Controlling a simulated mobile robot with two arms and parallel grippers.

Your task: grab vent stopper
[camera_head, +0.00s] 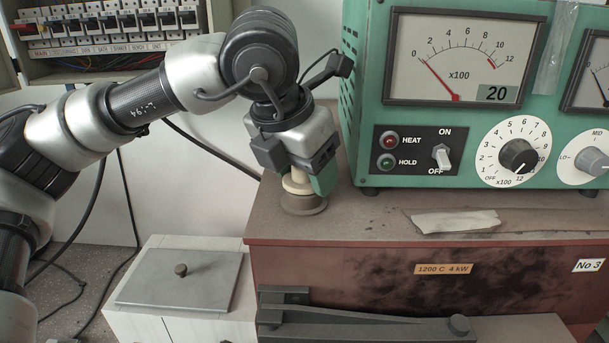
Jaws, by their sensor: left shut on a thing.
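The vent stopper (298,183) is a cream-coloured plug at the top left of the brown furnace (375,232), above a round brown collar (303,204). My left gripper (303,175) points down over it and is shut on its upper part. The fingers and the green fingertip pad cover part of the stopper. I cannot tell whether the stopper is seated in the collar or raised slightly. My right gripper does not show.
A green control box (365,120) with a meter and knobs stands close to the right of my left gripper. A pale strip (455,222) lies on the furnace top. A white cabinet (160,318) with a grey lid (182,280) stands at the lower left. A breaker panel (110,22) hangs behind.

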